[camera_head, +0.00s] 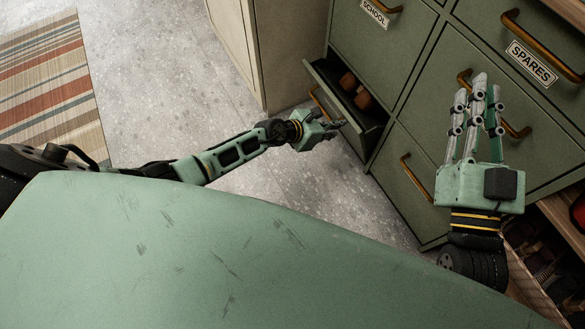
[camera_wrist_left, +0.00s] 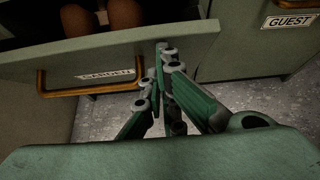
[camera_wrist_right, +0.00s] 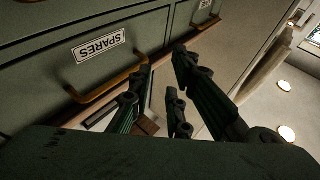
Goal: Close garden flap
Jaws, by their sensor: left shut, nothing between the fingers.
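The garden flap (camera_head: 322,100) is open at the lower left of the green cabinet, tilted outward, with brown rounded objects (camera_head: 356,92) inside. In the left wrist view the flap (camera_wrist_left: 195,42) shows a brass handle (camera_wrist_left: 42,85) and an upside-down label (camera_wrist_left: 105,75) that seems to read GARDEN. My left gripper (camera_head: 338,125) is shut and empty, beside the flap. In the left wrist view its fingertips (camera_wrist_left: 165,50) overlap the flap's front near the right end; I cannot tell whether they touch. My right gripper (camera_head: 480,95) is open and empty, raised before the SPARES drawer.
The SPARES drawer (camera_head: 490,60), SCHOOL drawer (camera_head: 350,30) and a lower front (camera_head: 405,195) are closed, with protruding brass handles. A basket (camera_head: 530,280) stands at lower right. A pale cabinet (camera_head: 270,50) flanks the flap. Speckled floor (camera_head: 165,60) is clear at left, beside a striped rug (camera_head: 45,80).

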